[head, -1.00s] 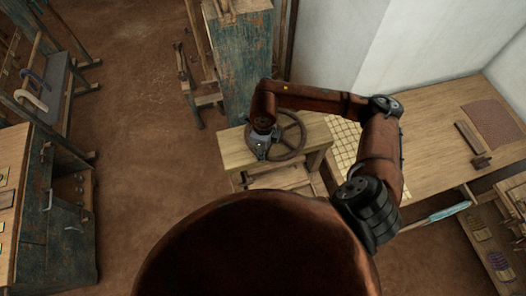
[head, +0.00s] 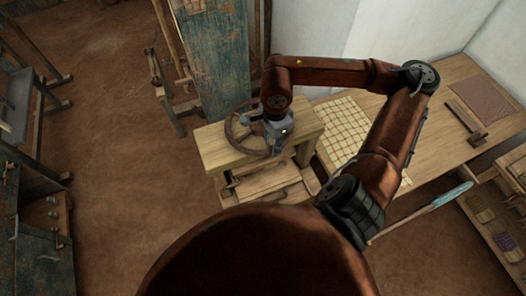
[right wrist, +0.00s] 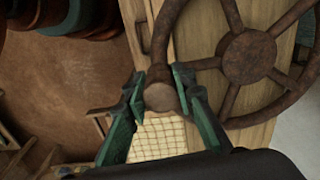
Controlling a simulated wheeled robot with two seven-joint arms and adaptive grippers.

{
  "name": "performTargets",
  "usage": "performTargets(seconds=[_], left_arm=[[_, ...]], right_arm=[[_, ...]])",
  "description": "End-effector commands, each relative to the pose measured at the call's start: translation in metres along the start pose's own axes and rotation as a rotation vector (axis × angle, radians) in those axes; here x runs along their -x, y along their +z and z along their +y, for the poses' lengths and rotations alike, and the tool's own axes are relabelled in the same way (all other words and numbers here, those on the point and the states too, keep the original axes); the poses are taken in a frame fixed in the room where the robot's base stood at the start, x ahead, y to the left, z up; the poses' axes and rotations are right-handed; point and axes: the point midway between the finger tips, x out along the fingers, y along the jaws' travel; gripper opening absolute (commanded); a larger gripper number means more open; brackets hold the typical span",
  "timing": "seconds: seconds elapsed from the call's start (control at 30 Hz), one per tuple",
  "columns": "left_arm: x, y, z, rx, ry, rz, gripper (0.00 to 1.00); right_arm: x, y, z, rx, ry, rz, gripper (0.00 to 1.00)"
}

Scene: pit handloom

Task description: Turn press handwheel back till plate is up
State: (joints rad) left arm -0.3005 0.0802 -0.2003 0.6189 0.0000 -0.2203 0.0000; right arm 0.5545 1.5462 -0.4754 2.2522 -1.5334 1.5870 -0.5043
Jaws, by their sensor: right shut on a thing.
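The brown spoked handwheel (head: 233,131) lies flat on top of the pale wooden press (head: 215,154). In the right wrist view its hub and spokes (right wrist: 248,57) show large at the upper right. My right gripper (head: 279,143) is at the right side of the wheel, reaching down from above. In the right wrist view my right gripper (right wrist: 160,92) has its two green fingers shut on a round knob (right wrist: 159,97) at the wheel's rim. The press plate cannot be made out clearly below the top beam. My left gripper is out of view.
A wooden table (head: 445,104) with a checked sheet (head: 350,130) stands to the right of the press. A worn blue-green post (head: 213,62) rises behind it. A dark cabinet (head: 38,243) stands at left. The floor between is clear.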

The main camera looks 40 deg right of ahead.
Motion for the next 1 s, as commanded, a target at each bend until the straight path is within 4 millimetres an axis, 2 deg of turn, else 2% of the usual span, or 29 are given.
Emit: performTargets(seconds=[0.1,0.4,1.0], left_arm=[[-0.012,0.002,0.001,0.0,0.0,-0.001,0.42],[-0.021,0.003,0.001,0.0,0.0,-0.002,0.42],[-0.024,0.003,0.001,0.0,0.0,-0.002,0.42]], right_arm=[[-0.003,-0.012,0.0,0.083,0.002,0.006,0.0],[-0.001,-0.029,-0.002,0.239,0.003,0.005,0.0],[0.001,-0.034,-0.003,0.296,0.001,0.002,0.0]])
